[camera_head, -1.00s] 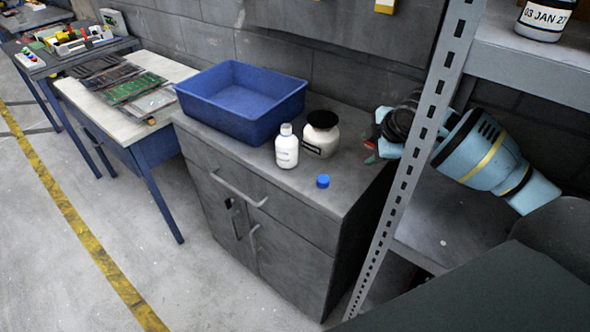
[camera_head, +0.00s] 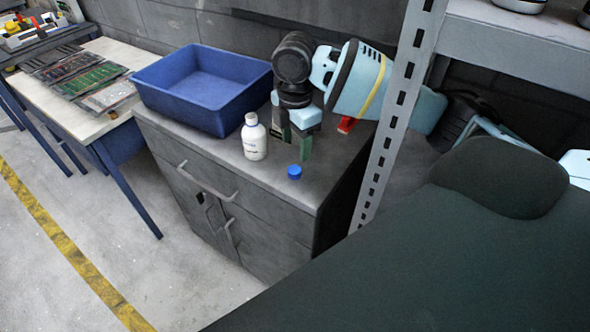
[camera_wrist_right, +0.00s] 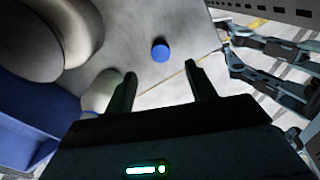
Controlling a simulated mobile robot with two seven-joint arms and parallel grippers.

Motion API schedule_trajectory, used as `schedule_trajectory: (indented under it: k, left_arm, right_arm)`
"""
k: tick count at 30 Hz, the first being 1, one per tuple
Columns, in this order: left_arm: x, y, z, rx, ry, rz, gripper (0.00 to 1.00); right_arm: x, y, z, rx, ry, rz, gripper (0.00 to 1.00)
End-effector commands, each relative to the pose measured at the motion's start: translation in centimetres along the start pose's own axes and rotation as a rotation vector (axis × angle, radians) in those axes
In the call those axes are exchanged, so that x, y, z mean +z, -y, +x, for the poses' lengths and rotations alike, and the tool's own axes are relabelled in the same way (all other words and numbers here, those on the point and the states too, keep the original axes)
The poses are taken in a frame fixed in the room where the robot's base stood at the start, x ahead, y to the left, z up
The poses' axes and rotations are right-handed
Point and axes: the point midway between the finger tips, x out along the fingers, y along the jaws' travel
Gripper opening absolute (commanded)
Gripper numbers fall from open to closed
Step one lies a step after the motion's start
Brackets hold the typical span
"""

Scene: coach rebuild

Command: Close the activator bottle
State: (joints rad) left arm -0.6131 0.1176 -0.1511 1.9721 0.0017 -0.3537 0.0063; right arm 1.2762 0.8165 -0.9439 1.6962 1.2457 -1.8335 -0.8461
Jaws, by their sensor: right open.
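The white activator bottle (camera_head: 254,140) stands upright on the grey cabinet top, in front of the blue bin. It has no blue cap on it. The blue cap (camera_head: 294,172) lies on the cabinet near its front right corner and shows in the right wrist view (camera_wrist_right: 160,50) beyond the fingertips. My right gripper (camera_head: 296,148) is open, fingers pointing down, right of the bottle and behind the cap. In the right wrist view its fingers (camera_wrist_right: 162,88) are apart with nothing between them. A pale shape beside the left finger there may be the bottle.
The blue bin (camera_head: 205,88) stands on the cabinet at the back left. A metal shelf post (camera_head: 400,95) rises at the right, close to my right arm.

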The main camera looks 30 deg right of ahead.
Motion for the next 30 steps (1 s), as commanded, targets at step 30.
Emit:
schedule_trajectory:
  k: [30]
  left_arm:
    - [0.2,0.0,0.0,0.0,0.003,0.003,0.36]
  right_arm:
    - [-0.3,0.1,6.3,-0.001,0.001,0.002,0.56]
